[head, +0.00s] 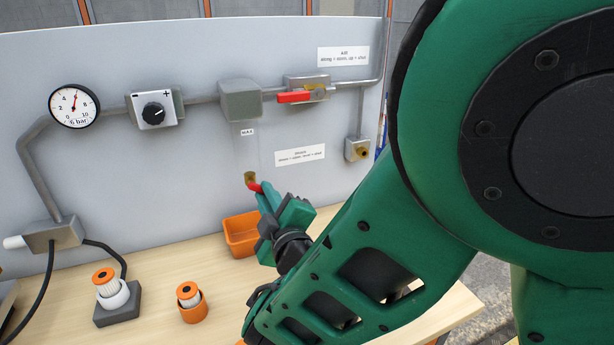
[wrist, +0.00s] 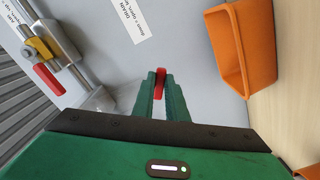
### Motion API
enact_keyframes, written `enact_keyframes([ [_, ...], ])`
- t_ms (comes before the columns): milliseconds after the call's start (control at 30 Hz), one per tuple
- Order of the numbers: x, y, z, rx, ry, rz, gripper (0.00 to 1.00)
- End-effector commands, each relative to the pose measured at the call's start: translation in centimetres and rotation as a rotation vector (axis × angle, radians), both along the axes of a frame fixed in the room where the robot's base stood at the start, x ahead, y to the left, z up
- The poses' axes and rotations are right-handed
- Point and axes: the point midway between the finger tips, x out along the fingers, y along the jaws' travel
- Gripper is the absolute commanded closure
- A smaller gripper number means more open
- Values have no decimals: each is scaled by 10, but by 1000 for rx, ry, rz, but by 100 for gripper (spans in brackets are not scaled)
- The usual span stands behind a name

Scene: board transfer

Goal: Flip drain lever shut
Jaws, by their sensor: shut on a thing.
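The drain's brass valve (head: 250,177) sits below the clear bowl under the grey filter block (head: 240,99). Its red drain lever (head: 255,187) shows only as a short piece between the valve and my gripper (head: 262,192). In the wrist view, the red lever (wrist: 160,82) lies between the green fingertips of my gripper (wrist: 160,88), which are shut on it. The fingers hide most of the lever, so I cannot tell whether it is level or tilted. The drain label (head: 300,156) on the panel reads down for open, level for shut.
An orange bin (head: 240,236) stands on the bench just below my gripper; it also shows in the wrist view (wrist: 232,50). The red air lever (head: 293,97) lies about level at upper right. A gauge (head: 74,106) and regulator knob (head: 153,110) are at left.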

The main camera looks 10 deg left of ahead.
Motion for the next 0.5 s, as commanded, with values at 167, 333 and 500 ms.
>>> enact_keyframes([
  [167,2,-3,4,-125,-79,-2,100],
  [333,3,-4,7,-248,-154,-3,100],
  [500,3,-5,10,-355,-221,-3,100],
])
